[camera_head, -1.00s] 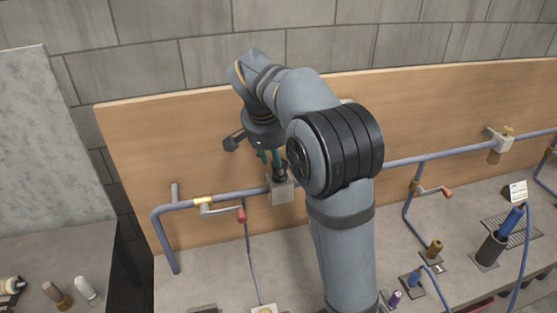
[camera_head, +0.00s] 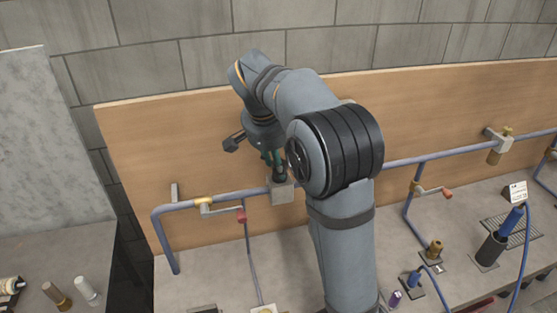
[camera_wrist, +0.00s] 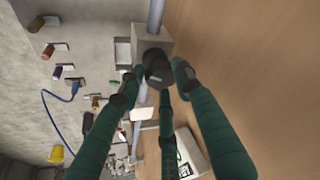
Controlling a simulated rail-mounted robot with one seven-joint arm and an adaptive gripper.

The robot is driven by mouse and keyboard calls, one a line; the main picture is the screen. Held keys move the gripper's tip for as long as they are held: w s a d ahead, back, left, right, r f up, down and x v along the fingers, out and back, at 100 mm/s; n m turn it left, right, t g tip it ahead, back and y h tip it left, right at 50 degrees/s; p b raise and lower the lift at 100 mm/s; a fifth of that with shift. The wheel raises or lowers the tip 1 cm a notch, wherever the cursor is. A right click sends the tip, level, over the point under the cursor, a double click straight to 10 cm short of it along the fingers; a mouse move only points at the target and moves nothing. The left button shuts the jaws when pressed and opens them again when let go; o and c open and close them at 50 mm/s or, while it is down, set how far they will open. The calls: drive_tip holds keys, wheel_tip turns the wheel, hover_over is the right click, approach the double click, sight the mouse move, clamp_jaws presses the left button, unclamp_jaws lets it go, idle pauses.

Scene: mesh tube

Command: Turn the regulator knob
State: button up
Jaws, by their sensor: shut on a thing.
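The regulator knob (camera_wrist: 157,66) is a dark, short cylinder on a grey block (camera_head: 283,194) set on the blue-grey pipe along the wooden board. The block also shows at the top of the wrist view (camera_wrist: 147,38). My gripper (camera_head: 279,171) points down at the knob from above. In the wrist view its green fingers with dark tips (camera_wrist: 157,80) surround the knob and are closed on it. In the head view the knob is mostly hidden by the fingertips.
A valve with a red handle (camera_head: 241,214) is on the pipe just left of the block. Another red-handled valve (camera_head: 447,194) and a brass fitting (camera_head: 495,155) are to the right. The wooden board (camera_head: 150,150) stands close behind. Bare bench lies in front of the pipe's left end.

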drive_tip(key=shift+w+r+n, duration=0.1)
drive_tip(key=shift+w+n, duration=0.05)
drive_tip(key=shift+n, duration=0.15)
drive_tip(key=shift+d+n+y+b, duration=0.1)
drive_tip(key=shift+n+y+b, duration=0.5)
drive_tip(key=shift+n, duration=0.4)
drive_tip(key=n, duration=0.1)
drive_tip(key=n+y, duration=0.1)
drive_tip(key=n, duration=0.1)
drive_tip(key=shift+d+r+n, duration=0.15)
drive_tip(key=shift+n, duration=0.15)
drive_tip(key=n+y, duration=0.1)
drive_tip(key=n, duration=0.2)
drive_tip(key=shift+w+d, duration=0.1)
drive_tip(key=shift+n+g+y+p, duration=0.4)
drive_tip(key=shift+n+y+p, duration=0.3)
drive_tip(key=shift+n, duration=1.2)
drive_tip(key=o, duration=1.1)
